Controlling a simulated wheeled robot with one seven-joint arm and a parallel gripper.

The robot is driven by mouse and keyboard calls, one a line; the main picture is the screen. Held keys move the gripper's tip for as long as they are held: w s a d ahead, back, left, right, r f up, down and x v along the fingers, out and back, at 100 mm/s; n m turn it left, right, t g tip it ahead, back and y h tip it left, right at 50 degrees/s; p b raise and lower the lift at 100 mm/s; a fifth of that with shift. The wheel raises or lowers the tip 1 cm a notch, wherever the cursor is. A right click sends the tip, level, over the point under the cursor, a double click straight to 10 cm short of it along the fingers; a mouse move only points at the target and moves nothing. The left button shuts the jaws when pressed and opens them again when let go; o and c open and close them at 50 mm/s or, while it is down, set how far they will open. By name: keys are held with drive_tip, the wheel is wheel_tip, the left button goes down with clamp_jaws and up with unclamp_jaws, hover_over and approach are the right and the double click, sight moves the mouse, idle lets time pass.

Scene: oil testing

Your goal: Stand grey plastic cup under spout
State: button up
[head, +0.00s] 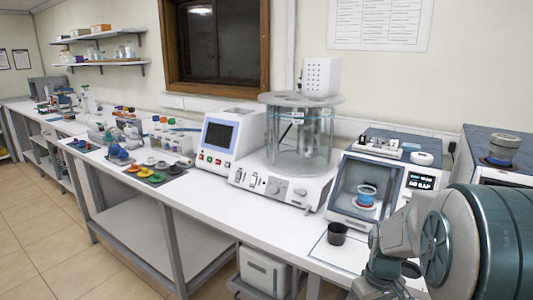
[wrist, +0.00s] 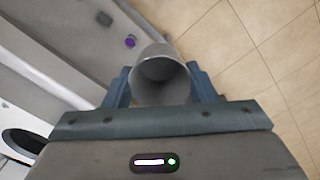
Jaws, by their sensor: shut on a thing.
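A grey cup (wrist: 160,52) is held between the two blue-grey fingers of my gripper (wrist: 161,84) in the wrist view. Its round opening faces the camera, and it looks empty. The fingers close on its two sides. Tiled floor and a grey surface show beyond it, so it appears clear of any support. In the head view my arm fills the lower right corner, and I cannot make out the held cup there. I cannot pick out a spout with certainty in either view.
A dark cup (head: 337,233) stands on an outlined area at the bench's front. Behind it is a box-shaped instrument (head: 345,210) with a windowed chamber. A glass bath (head: 299,140) and a screen unit (head: 228,138) stand further left. Tiled floor (head: 40,235) lies in front.

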drive_tip(key=w+a+f+m+p, duration=0.3)
drive_tip(key=w+a+f, duration=0.4)
drive_tip(key=a+f, duration=0.2)
wheel_tip(320, 180, down, 2)
drive_tip(key=shift+w+a+f+p, duration=0.1)
drive_tip(key=shift+w+a+p, duration=0.2)
drive_tip(key=shift+p, duration=0.1)
drive_tip(key=shift+a, duration=0.1)
